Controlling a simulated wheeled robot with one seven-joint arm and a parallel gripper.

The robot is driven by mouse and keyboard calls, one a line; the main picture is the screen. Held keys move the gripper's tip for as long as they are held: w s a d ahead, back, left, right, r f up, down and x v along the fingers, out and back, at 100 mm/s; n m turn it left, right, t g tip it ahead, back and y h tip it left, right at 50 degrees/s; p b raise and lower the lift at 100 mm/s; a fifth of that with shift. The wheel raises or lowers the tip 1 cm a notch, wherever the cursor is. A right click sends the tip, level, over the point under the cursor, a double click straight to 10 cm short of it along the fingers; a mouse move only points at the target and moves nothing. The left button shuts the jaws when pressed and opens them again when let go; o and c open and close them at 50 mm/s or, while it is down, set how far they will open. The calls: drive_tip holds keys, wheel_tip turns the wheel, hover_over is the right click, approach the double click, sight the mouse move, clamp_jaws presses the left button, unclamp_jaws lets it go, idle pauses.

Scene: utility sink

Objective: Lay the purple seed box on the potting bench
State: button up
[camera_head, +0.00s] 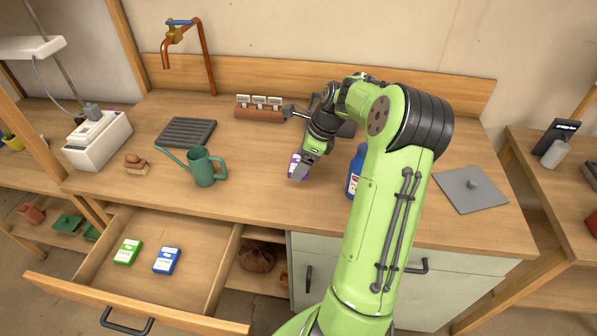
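The purple seed box (294,167), with a white label area, is at the end of my arm near the middle of the bench. My gripper (304,162) points down and its fingers are closed around the box, covering part of it. The box is upright, just over or on the bench top; I cannot tell whether its bottom touches the wood. The potting bench (240,200) is a wide wooden top with bare wood around the box.
A blue bottle (355,172) stands close to the right of the box. A green watering can (203,168) is to the left. An open drawer (200,285) below holds a green box (127,252) and a blue box (167,261). A grey plate (470,190) lies right.

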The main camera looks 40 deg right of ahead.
sight(297, 186)
wheel_tip(297, 186, down, 7)
drive_tip(key=shift+w+f+b, duration=0.1)
drive_tip(key=shift+b, duration=0.85)
drive_tip(key=o, duration=0.9)
drive_tip(key=p+v, duration=0.4)
drive_tip(key=v, duration=0.8)
drive_tip(key=a+r+n+h, duration=0.1)
drive_tip(key=a+r+n, duration=0.25)
drive_tip(key=a, duration=0.25)
drive_tip(key=s+a+r+n+g+h, duration=0.1)
drive_tip(key=a+r+n, duration=0.1)
drive_tip(key=a+n, duration=0.35)
drive_tip(key=a+r+n+h, duration=0.1)
drive_tip(key=a+r+n, duration=0.15)
drive_tip(key=a, duration=0.35)
drive_tip(key=s+a+n+t, duration=0.1)
drive_tip(key=s+a+n, duration=0.3)
drive_tip(key=s+n, duration=0.1)
drive_tip(key=s+a+r+n+t, duration=0.1)
drive_tip(key=s+a+n, duration=0.3)
drive_tip(key=s+n, duration=0.1)
drive_tip(key=s+a+n+t, duration=0.1)
drive_tip(key=s+a+n, duration=0.3)
drive_tip(key=n, duration=0.3)
drive_tip(key=shift+s+a+r, duration=0.1)
drive_tip(key=shift+s+r, duration=0.2)
drive_tip(key=shift+s, duration=0.15)
